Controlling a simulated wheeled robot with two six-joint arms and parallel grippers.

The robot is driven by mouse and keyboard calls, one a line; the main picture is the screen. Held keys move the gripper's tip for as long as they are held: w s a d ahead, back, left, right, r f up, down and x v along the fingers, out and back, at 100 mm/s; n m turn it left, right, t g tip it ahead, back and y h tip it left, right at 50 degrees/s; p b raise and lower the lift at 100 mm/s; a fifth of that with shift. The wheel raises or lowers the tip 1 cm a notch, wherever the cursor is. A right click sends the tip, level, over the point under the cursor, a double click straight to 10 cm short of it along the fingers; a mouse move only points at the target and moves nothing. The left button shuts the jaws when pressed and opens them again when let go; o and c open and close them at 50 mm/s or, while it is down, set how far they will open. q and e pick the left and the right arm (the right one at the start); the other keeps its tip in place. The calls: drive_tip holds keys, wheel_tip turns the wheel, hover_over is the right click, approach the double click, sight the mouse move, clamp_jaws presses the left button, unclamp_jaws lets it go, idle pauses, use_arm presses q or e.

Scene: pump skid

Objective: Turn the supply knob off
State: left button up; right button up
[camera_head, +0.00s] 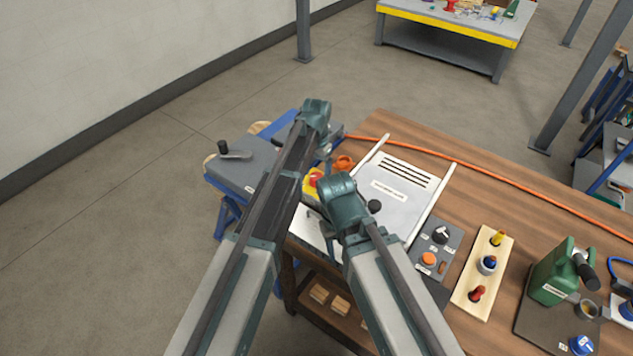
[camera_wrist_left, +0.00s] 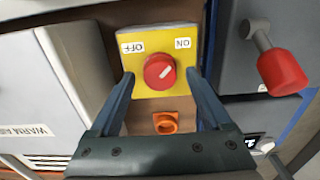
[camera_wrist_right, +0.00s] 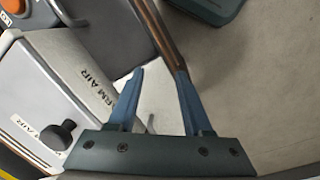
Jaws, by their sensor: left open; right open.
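The supply knob (camera_wrist_left: 159,71) is a round red knob on a yellow plate (camera_wrist_left: 141,91), with an OFF label on the left and an ON label on the right in the left wrist view. Its white mark slants up and right, toward ON. My left gripper (camera_wrist_left: 161,77) is open, with one finger on each side of the knob and a gap to both. In the head view the red knob (camera_head: 314,179) is partly hidden by my arms. My right gripper (camera_wrist_right: 158,82) is open and empty over the front of the bench, beside the white warm air unit.
The warm air unit (camera_head: 399,196) with a black knob (camera_head: 374,206) stands right of the yellow plate. An orange fitting (camera_wrist_left: 165,123) sits close to the plate. A red-handled lever (camera_wrist_left: 281,70) is at the right in the left wrist view. A grey switch panel (camera_head: 438,247) lies further right.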

use_arm(q)
drive_tip(key=shift+f, duration=0.4)
use_arm(e)
drive_tip(key=shift+f, duration=0.45)
use_arm(q)
clamp_jaws()
